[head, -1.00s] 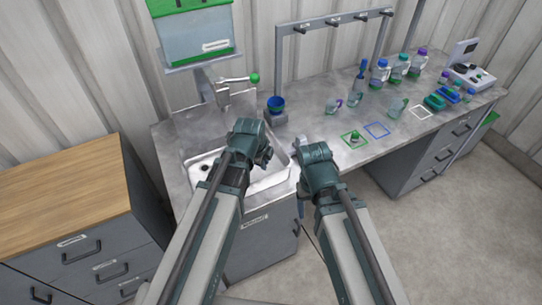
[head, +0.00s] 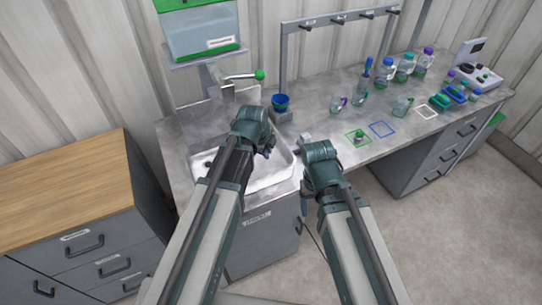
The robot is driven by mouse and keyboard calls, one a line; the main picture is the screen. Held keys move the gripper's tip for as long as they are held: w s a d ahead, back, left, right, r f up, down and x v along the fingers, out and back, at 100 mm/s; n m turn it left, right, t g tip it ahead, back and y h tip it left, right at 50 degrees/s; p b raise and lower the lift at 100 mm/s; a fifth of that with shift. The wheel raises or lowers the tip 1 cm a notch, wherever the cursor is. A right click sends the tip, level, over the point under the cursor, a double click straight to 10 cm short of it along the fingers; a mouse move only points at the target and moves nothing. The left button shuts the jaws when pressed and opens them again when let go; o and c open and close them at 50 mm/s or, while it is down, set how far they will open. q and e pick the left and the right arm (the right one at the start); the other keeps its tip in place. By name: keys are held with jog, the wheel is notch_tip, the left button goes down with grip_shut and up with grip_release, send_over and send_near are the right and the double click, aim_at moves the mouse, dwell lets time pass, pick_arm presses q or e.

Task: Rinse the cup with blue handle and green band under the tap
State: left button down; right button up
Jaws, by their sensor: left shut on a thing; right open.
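My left gripper (head: 266,149) is over the right part of the sink (head: 283,172), in front of the tap (head: 228,90). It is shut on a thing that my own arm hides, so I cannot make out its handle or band. The tap has a lever with a green knob (head: 260,75); I cannot see any water running. My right gripper (head: 304,192) is open at the front edge of the counter, right of the sink; its fingers are partly hidden.
A wooden-topped cabinet (head: 65,185) is at left.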

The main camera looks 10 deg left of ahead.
pick_arm(q)
jog(key=w+a+f+b, duration=0.1)
jog(key=w+a, duration=0.5)
jog(key=w, duration=0.1)
jog(key=shift+f+b, duration=0.35)
jog(key=shift+f, duration=0.05)
jog(key=shift+a, duration=0.1)
jog(key=shift+w, duration=0.15)
dwell(0.7)
jog(key=shift+w+d, duration=0.25)
jog(key=shift+d, duration=0.2)
jog(key=shift+s+a, duration=0.2)
jog(key=shift+s+a, duration=0.15)
jog(key=shift+a, duration=0.05)
jog(key=shift+d, duration=0.1)
dwell(0.6)
jog(key=shift+w+d, duration=0.3)
jog(key=shift+w, duration=0.05)
